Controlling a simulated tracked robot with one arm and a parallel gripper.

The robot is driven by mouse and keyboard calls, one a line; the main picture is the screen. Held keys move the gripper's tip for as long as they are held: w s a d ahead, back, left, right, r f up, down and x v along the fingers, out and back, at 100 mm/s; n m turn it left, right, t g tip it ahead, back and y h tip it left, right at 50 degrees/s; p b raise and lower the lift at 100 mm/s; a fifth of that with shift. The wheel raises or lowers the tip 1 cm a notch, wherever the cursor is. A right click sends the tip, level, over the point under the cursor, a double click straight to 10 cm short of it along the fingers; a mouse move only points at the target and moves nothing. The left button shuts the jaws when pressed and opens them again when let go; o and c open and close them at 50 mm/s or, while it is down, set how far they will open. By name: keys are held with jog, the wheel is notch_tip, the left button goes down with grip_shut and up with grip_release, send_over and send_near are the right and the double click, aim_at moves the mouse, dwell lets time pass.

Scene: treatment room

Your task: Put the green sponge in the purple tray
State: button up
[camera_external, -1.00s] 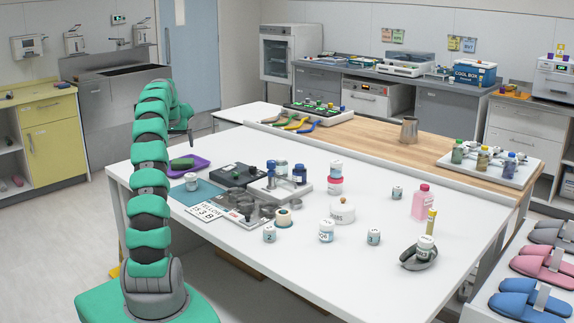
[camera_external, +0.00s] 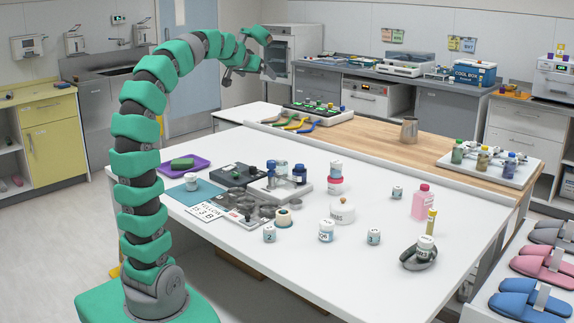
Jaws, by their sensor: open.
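The green sponge (camera_external: 182,163) lies in the purple tray (camera_external: 203,163) at the left end of the white table. My gripper (camera_external: 248,78) is high above the far side of the table, well up and to the right of the tray. Its fingers are spread apart and nothing is between them.
A teal mat (camera_external: 209,190) with a white jar (camera_external: 191,182) lies in front of the tray. A dark box (camera_external: 236,175), a white scale and several jars crowd the table's left middle.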

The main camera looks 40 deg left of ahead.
jog(key=s+d+r+m+t+h, duration=0.1)
jog(key=s+d+r+t, duration=0.1)
jog(key=s+d+r, duration=0.3)
jog(key=s+d+r+m+t+h, duration=0.2)
jog(key=s+d+r, duration=0.4)
jog(key=d, duration=0.6)
jog(key=shift+d+r, duration=0.15)
jog(key=shift+r, duration=0.1)
jog(key=shift+r+p, duration=0.8)
jog(key=shift+p, duration=0.05)
